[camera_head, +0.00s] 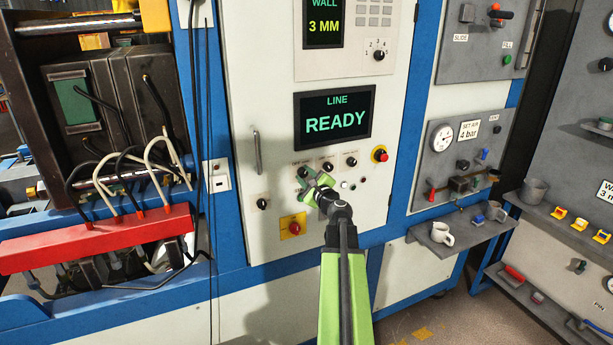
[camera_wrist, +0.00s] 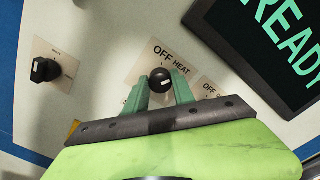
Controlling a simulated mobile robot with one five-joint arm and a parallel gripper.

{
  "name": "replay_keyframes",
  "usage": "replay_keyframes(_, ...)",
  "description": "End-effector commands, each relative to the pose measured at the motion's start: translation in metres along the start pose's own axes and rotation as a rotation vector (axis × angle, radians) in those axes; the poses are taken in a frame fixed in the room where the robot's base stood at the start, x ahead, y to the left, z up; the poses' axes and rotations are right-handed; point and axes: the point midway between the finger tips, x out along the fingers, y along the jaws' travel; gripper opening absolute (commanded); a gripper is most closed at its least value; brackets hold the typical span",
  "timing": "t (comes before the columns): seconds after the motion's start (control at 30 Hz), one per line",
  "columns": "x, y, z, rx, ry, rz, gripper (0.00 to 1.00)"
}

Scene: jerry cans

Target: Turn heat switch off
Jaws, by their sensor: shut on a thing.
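The heat switch (camera_wrist: 160,79) is a round black knob on a beige plate marked "OFF" and "HEAT", seen in the wrist view. My gripper (camera_wrist: 160,92) has its two green fingers on either side of this knob and is shut on it. In the head view my gripper (camera_head: 310,184) is at the left end of a row of knobs on the white panel, and it partly hides the switch there. A small pale mark shows on the knob, but I cannot tell clearly which setting it points to.
Two other black knobs (camera_head: 327,166) (camera_head: 351,161) are close to the right. A red button (camera_head: 380,154) is beyond them. Below are a separate black knob (camera_head: 263,204) and a red button on a yellow plate (camera_head: 293,227). Above, a screen (camera_head: 336,115) reads "LINE READY".

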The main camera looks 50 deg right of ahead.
Motion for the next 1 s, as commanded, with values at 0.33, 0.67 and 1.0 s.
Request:
replay_keyframes(0.33, 0.0000, -0.0001, -0.0002, -0.037, 0.002, -0.002, 0.00)
replay_keyframes(0.67, -0.0002, 0.0009, 0.0001, -0.251, 0.001, 0.000, 0.00)
replay_keyframes(1.0, -0.0005, 0.0018, -0.0003, -0.575, 0.000, 0.001, 0.00)
